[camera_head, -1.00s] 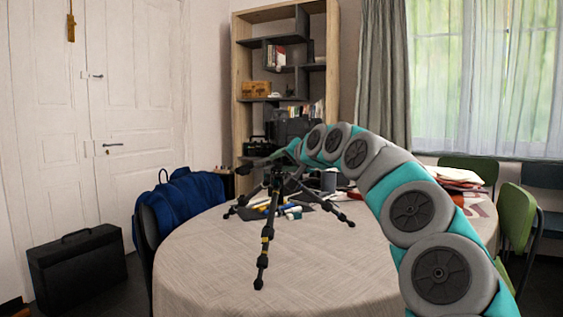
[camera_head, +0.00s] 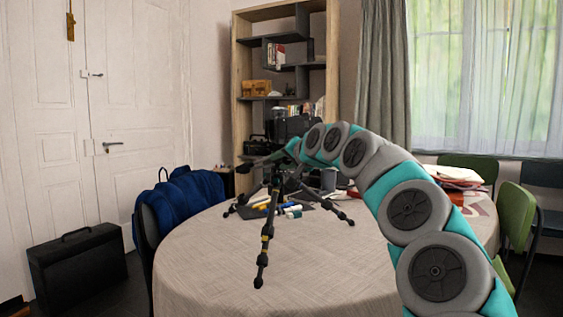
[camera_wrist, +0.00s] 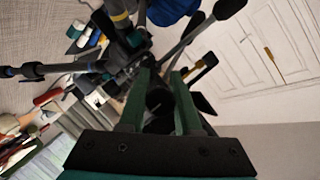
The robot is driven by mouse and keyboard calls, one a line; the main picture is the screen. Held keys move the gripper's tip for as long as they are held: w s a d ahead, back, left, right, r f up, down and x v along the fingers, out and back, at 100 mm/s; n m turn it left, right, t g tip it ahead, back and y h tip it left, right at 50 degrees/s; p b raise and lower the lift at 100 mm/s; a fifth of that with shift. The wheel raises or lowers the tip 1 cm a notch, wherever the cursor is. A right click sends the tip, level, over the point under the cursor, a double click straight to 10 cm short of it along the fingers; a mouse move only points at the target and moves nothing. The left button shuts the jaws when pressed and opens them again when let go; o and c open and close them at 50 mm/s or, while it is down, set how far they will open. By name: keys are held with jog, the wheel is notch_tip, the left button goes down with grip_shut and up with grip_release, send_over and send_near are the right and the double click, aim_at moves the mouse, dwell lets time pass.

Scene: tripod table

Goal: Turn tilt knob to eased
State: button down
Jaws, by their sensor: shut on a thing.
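The black tripod (camera_head: 266,237) stands on the round table with its legs spread. Its head is near the end of my arm and mostly hidden in the head view. In the wrist view the tripod (camera_wrist: 112,55) shows close up, with its legs and dark handles spreading out. My gripper (camera_wrist: 162,82) has its two green fingers on either side of a dark round knob (camera_wrist: 159,100) and is shut on it. Which tripod knob this is and any setting marks on it cannot be read.
The round table (camera_head: 210,262) has a bare front half. Small bottles and tubes (camera_head: 291,210) lie beneath the tripod. A blue backpack (camera_head: 180,205) is on a chair at left, and papers (camera_head: 455,175) lie at right. A shelf (camera_head: 243,90) stands behind.

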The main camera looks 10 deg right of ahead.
jog(key=shift+n, duration=0.3)
jog(key=shift+d+f+n+h, duration=0.15)
jog(key=shift+d+n+h, duration=0.1)
jog(key=shift+n+h, duration=0.85)
jog(key=n+h, duration=0.2)
jog(key=n, duration=0.1)
jog(key=shift+d, duration=0.2)
jog(key=n+h, duration=0.1)
jog(key=n, duration=0.1)
jog(key=shift+d+n+h, duration=0.1)
jog(key=shift+n+h, duration=0.3)
jog(key=shift+d+n+h, duration=0.15)
jog(key=shift+n+h, duration=1.05)
jog(key=shift+n, duration=0.6)
jog(key=shift+r, duration=0.2)
jog(key=c, duration=0.9)
grip_release()
